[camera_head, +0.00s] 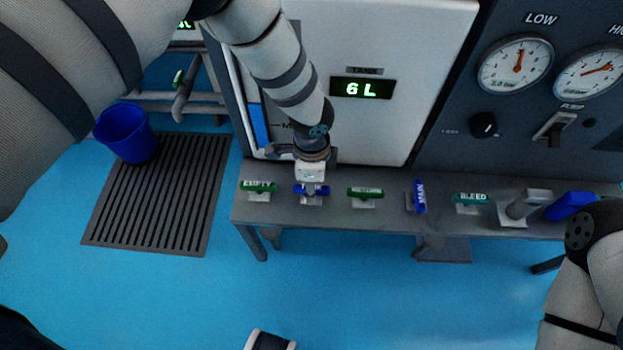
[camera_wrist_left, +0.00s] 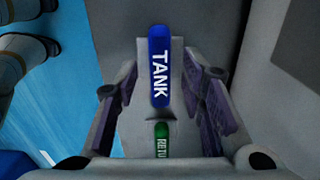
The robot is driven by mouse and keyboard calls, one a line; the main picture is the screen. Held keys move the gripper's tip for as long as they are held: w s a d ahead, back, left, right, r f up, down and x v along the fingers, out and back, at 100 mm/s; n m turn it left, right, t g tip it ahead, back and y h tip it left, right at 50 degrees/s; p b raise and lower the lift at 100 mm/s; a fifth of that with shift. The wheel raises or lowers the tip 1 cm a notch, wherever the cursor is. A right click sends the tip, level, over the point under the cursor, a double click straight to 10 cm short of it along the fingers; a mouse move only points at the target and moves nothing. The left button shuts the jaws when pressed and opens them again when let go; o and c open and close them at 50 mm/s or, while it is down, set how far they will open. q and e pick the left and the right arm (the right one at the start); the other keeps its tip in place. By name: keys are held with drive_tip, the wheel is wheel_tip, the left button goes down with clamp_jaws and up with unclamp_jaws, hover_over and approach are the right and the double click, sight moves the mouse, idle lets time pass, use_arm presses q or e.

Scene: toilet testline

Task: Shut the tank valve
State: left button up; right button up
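The tank valve has a blue handle marked TANK (camera_wrist_left: 160,68). In the head view the handle (camera_head: 302,189) lies left-right on the bench, in line with its green neighbours and partly hidden by my left gripper (camera_head: 311,178). In the left wrist view my left gripper (camera_wrist_left: 161,88) is open, with one finger on each side of the handle. A gap shows between the handle and each finger, so it is not gripped. My right arm shows at the lower right of the head view, but its gripper cannot be seen.
The grey bench (camera_head: 335,215) also bears a green EMPTY handle (camera_head: 258,186), a green handle (camera_head: 365,193), a blue MAIN handle (camera_head: 420,196) turned front-to-back and a teal BLEED handle (camera_head: 470,198). The tank display (camera_head: 362,88) reads 6 L. A blue bucket (camera_head: 125,132) stands on a floor grate (camera_head: 160,190).

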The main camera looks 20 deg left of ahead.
use_arm(q)
wheel_tip(320, 180, up, 12)
idle(0.5)
